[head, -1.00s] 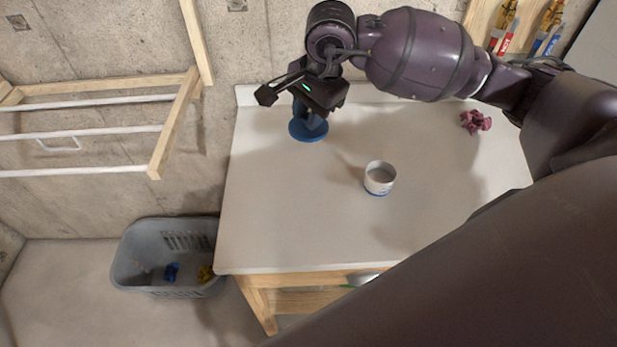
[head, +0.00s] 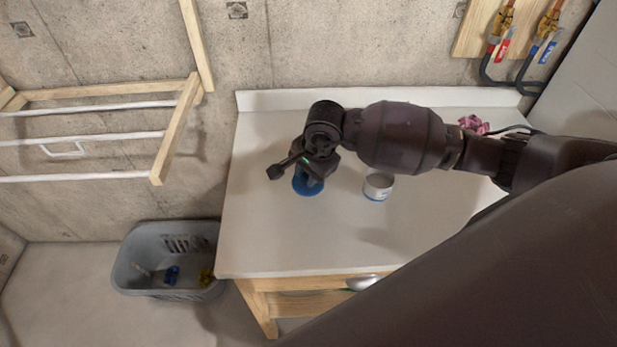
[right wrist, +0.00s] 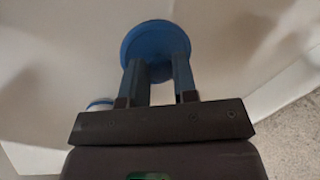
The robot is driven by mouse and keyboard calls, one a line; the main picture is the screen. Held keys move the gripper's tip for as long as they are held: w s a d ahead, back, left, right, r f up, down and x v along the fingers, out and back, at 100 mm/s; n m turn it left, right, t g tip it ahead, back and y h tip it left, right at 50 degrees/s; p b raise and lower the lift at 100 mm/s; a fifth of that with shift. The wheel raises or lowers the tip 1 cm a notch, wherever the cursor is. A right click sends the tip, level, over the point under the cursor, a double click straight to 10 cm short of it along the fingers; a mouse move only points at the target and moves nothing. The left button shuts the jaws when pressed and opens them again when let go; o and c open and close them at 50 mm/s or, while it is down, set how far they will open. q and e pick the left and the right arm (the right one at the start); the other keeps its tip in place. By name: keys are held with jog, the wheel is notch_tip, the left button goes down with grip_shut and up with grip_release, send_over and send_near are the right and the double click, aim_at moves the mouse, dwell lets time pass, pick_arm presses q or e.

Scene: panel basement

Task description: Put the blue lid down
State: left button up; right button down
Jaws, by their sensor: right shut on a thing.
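The blue lid (head: 308,187) is a round disc over the left part of the white table top. My right gripper (head: 312,180) is above it and shut on it. In the right wrist view the lid (right wrist: 156,40) shows between and beyond the two fingertips of the gripper (right wrist: 157,70). I cannot tell whether the lid touches the table. An open white can (head: 378,187) with a blue band near its base stands on the table just right of the lid. Its edge also shows in the right wrist view (right wrist: 100,104). My left gripper is not in view.
A crumpled pink cloth (head: 474,125) lies at the table's back right. A grey laundry basket (head: 165,258) with blue and yellow items stands on the floor to the left. A wooden drying rack (head: 165,150) is on the wall. The table's front (head: 300,250) is clear.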

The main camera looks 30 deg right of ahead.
jog(key=shift+s+x, duration=0.2)
jog(key=shift+x, duration=0.85)
jog(key=shift+d, duration=0.1)
jog(key=shift+f+b, duration=0.65)
jog(key=shift+f, duration=0.05)
jog(key=c, duration=1)
grip_release()
jog(key=shift+o, duration=0.5)
jog(key=shift+r, duration=0.1)
